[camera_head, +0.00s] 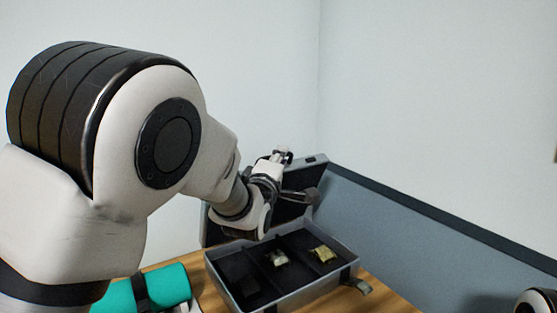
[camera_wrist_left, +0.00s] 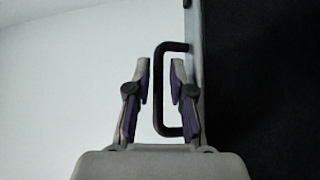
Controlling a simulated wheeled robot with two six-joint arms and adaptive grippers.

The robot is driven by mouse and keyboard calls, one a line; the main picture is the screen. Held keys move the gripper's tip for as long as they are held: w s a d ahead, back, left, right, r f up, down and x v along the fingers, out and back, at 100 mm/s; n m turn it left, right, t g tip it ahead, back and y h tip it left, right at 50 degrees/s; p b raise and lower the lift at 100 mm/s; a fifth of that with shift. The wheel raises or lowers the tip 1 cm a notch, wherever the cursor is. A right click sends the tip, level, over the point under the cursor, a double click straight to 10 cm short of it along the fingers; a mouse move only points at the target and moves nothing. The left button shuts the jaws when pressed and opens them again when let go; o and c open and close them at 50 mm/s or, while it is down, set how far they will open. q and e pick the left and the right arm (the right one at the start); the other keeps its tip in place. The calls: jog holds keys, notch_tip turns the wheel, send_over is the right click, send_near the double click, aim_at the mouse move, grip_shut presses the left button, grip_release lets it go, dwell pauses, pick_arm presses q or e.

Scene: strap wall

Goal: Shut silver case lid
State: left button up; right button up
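The silver case (camera_head: 318,290) stands open on a wooden table in the head view. Its lid (camera_head: 310,166) is raised at the back, with a dark inner side, and is partly hidden by my left arm. In the left wrist view the lid's silver edge (camera_wrist_left: 193,40) runs down beside its dark lining, and a black handle (camera_wrist_left: 160,90) sticks out from that edge. My left gripper (camera_wrist_left: 160,65) is open, with one purple-padded finger on each side of the handle's long bar. Neither finger clearly presses on it. My right gripper is out of view.
A teal roll with a dark strap (camera_head: 176,284) lies left of the case. A grey-blue wall panel with a dark rail (camera_head: 420,202) stands close behind and to the right.

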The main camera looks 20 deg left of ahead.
pick_arm(q)
jog(key=s+f, duration=0.1)
jog(key=s, duration=1)
jog(key=shift+s+f, duration=0.4)
jog(key=shift+d, duration=0.1)
